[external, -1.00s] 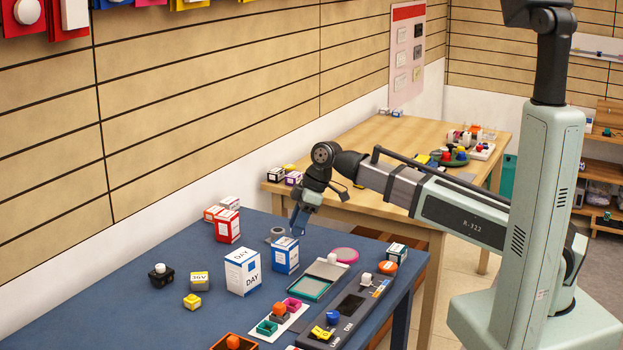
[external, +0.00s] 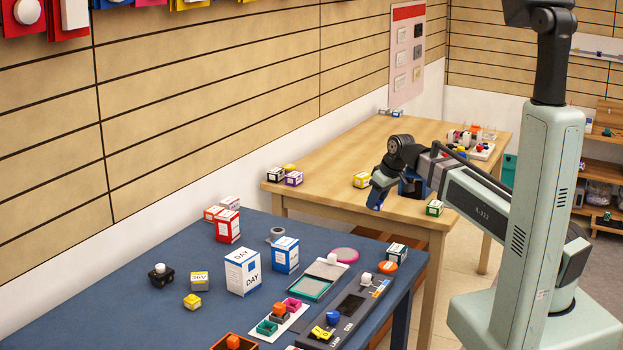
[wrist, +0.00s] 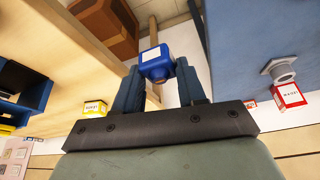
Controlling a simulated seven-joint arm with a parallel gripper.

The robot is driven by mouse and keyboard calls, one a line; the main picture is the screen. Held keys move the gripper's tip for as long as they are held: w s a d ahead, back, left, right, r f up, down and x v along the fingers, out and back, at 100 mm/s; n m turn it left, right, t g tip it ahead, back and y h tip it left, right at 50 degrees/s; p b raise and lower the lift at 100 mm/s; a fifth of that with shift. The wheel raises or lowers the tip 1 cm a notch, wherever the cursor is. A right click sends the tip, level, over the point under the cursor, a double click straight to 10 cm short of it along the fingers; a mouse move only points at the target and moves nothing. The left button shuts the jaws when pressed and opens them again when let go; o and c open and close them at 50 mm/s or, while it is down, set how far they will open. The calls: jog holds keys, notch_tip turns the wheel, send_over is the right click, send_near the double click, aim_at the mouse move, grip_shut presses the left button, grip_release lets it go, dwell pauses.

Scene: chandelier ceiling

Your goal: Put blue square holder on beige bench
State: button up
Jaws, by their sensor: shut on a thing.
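My gripper (external: 376,200) is shut on the blue square holder, which shows between the fingertips in the wrist view (wrist: 157,65) with a pale top face. In the external view the holder can hardly be told from the dark blue fingers. The gripper points down near the front edge of the beige bench (external: 340,160), above its surface or the gap in front of it; I cannot tell which. The bench also shows on the left of the wrist view (wrist: 85,75).
A yellow box (external: 361,180) and a green-and-white box (external: 434,208) stand near the bench's front. Small boxes (external: 293,178) stand at its left end. The bench's middle is clear. The blue table (external: 150,250) holds several boxes and trays.

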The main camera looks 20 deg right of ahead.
jog(key=d+m+h, duration=0.1)
jog(key=d+m, duration=0.1)
jog(key=d, duration=0.4)
jog(key=d+f+m, duration=0.1)
jog(key=d+m, duration=0.1)
jog(key=d, duration=0.5)
jog(key=w+d+m+h, duration=0.1)
jog(key=d+m, duration=0.1)
jog(key=d, duration=0.4)
jog(key=shift+w+d+f+t+h, duration=0.1)
jog(key=shift+d+f+t+h, duration=0.2)
jog(key=shift+d+t, duration=0.1)
jog(key=shift+d, duration=0.35)
jog(key=shift+a, duration=0.15)
jog(key=shift+w+d+n, duration=0.1)
jog(key=shift+d+n, duration=0.2)
jog(key=shift+d, duration=0.05)
jog(key=shift+m, duration=0.5)
jog(key=d, duration=0.5)
jog(key=shift+d, duration=0.6)
grip_shut()
jog(key=shift+s+d+m, duration=0.2)
jog(key=shift+d+m, duration=0.2)
jog(key=shift+m, duration=0.3)
jog(key=shift+n, duration=0.6)
jog(key=a, duration=0.7)
jog(key=shift+w+a, duration=0.1)
jog(key=shift+a, duration=0.1)
jog(key=shift+r, duration=0.15)
